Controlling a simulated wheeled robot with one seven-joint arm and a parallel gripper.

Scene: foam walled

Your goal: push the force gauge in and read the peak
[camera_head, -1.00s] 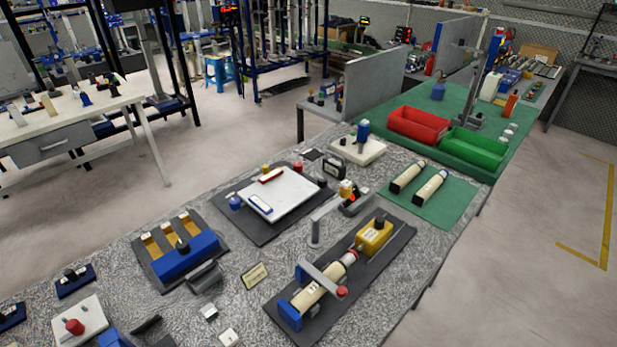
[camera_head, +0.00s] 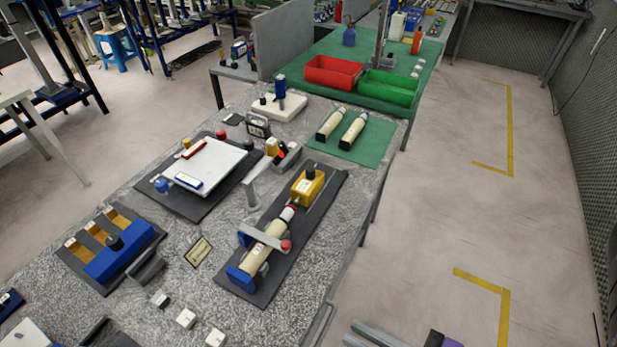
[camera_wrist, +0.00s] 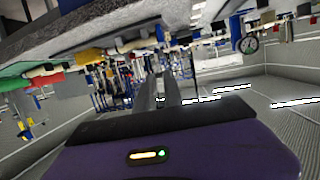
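The yellow force gauge (camera_head: 308,187), with a black knob on top, sits at the far end of a dark base board (camera_head: 262,284). A cream cylinder (camera_head: 264,248) lies in line with it on the same board, between a blue end block (camera_head: 240,278) and a pale and red tip facing the gauge. A grey bar with a red knob (camera_head: 286,245) crosses over the cylinder. Any reading is too small to see. My gripper (camera_head: 352,332) is at the bottom edge, right of the bench, apart from the gauge. Its two grey fingers stand apart and empty in the wrist view (camera_wrist: 159,77).
A grey arm-like stand (camera_head: 254,190) stands left of the gauge. A white plate (camera_head: 205,165) on a dark mat, a blue block fixture (camera_head: 117,257) and small white cubes share the bench. Red (camera_head: 333,72) and green (camera_head: 388,88) bins stand behind. Floor to the right is clear.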

